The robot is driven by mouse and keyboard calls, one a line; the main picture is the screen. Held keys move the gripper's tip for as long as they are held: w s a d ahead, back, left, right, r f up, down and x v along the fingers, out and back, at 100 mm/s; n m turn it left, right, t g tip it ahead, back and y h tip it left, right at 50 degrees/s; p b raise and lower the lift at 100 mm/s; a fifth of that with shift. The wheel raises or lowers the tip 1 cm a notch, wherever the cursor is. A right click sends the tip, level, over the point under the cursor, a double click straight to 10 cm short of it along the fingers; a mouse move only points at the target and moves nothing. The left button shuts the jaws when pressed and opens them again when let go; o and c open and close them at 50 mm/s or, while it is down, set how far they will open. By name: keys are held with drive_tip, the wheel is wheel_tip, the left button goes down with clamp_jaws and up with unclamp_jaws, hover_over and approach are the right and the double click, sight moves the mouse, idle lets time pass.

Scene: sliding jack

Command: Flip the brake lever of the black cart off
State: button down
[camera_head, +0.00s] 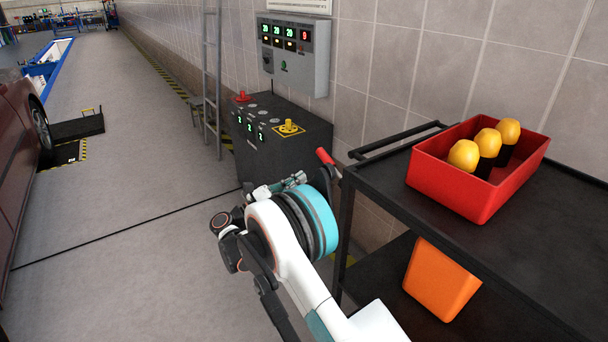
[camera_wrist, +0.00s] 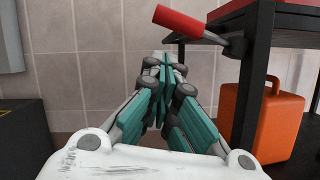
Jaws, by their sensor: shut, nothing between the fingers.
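The black cart (camera_head: 560,235) stands at the right in the head view, and its post and top edge (camera_wrist: 252,85) show at the right in the wrist view. In the wrist view the lever's red handle (camera_wrist: 190,24) points up and to the left from a dark mount on the post. My gripper (camera_wrist: 164,66) is shut and empty, its fingertips below and left of the handle with a gap in the picture. In the head view my wrist partly hides the gripper (camera_head: 294,181).
A red bin (camera_head: 470,195) with yellow-topped items sits on the cart's top, and an orange container (camera_head: 440,280) is on its lower shelf. A black control cabinet (camera_head: 275,140) and a wall panel (camera_head: 297,75) stand behind my gripper.

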drive_tip(key=p+v, duration=0.1)
drive_tip(key=v, duration=0.6)
drive_tip(key=shift+a+p, duration=0.15)
drive_tip(key=shift+p, duration=0.25)
drive_tip(key=shift+w+r, duration=0.1)
